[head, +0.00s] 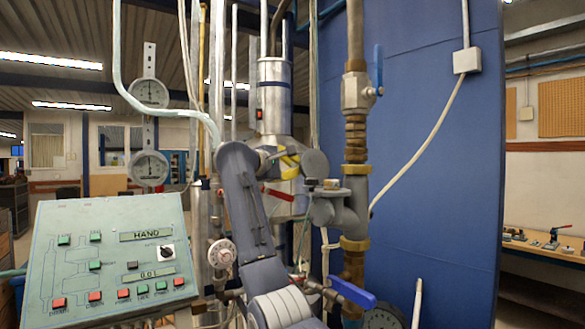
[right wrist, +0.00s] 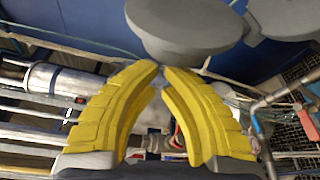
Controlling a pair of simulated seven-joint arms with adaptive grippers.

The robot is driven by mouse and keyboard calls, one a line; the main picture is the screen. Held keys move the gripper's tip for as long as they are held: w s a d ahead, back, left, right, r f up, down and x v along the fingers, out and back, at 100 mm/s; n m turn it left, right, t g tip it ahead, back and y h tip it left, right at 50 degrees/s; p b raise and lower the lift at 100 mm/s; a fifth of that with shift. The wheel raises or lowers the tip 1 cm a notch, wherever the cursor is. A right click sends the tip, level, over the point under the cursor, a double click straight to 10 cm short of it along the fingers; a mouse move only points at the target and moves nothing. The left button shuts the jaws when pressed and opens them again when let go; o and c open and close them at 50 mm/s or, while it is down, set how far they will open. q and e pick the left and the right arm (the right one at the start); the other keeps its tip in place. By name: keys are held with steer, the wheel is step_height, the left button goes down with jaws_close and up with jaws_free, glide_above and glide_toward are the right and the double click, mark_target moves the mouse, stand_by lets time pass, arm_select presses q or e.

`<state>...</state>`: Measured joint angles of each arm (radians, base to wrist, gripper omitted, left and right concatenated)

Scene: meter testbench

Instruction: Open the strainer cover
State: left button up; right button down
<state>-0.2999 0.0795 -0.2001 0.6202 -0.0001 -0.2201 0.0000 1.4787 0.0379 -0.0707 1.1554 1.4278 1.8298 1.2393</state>
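The grey strainer (head: 338,208) sits on the vertical pipe in the middle of the head view. The disc also shows large at the top of the right wrist view (right wrist: 185,28). My right gripper (head: 297,160) is just left of the disc; its yellow fingers show fully in the right wrist view (right wrist: 160,72). Their tips come together just below the disc, with nothing seen between them. Whether they touch the disc is unclear. My left gripper is out of view.
A brass-jointed pipe with a blue-handled valve (head: 357,92) rises above the strainer; another blue handle (head: 352,291) is below. A blue panel (head: 435,150) stands behind. A control console (head: 105,250) is at left, dial gauges (head: 150,167) above it.

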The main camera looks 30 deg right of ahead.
steer(key=shift+s+r+m+h, duration=0.4)
steer(key=shift+s+r+m, duration=0.3)
steer(key=shift+m, duration=0.5)
